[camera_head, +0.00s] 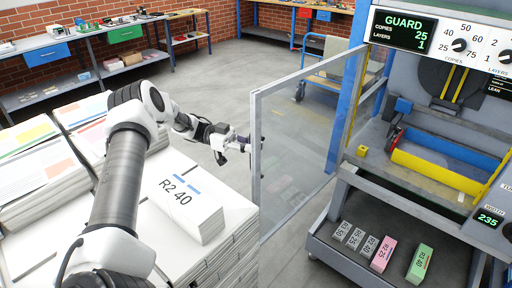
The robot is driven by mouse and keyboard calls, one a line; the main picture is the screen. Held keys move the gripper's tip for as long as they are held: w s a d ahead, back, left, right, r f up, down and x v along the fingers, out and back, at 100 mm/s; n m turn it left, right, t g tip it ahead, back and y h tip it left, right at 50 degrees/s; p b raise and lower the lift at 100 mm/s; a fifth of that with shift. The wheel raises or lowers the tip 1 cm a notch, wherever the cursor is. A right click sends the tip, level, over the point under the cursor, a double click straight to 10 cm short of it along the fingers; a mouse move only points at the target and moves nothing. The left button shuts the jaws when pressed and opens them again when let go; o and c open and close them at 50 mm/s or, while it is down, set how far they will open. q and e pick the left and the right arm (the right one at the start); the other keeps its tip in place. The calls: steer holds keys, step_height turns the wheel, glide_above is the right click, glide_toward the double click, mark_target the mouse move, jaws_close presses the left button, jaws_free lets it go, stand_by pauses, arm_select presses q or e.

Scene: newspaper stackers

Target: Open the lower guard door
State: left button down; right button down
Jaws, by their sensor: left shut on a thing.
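The guard door (297,138) is a clear panel in a grey metal frame. It stands swung out from the machine, at an angle to its front, its far end by the blue post (345,105). My left gripper (243,144) is at the free upright edge of the door, on the left, and is shut on the door there. The fingers are small, and the exact grip on the handle is hard to see. My right gripper is not in view.
The machine's display (404,31) reads GUARD. A lower shelf (345,258) holds labelled blocks. Paper stacks, one with an R2 40 bundle (182,203), stand under my left arm.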

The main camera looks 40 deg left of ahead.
arm_select(q)
steer(key=c, duration=1.2)
jaws_free()
steer(key=shift+s, duration=0.1)
steer(key=shift+r, duration=0.1)
glide_toward(268, 120)
steer(key=x, duration=0.5)
steer(key=shift+w+f, duration=0.4)
steer(key=shift+a, duration=0.1)
steer(key=shift+r, duration=0.1)
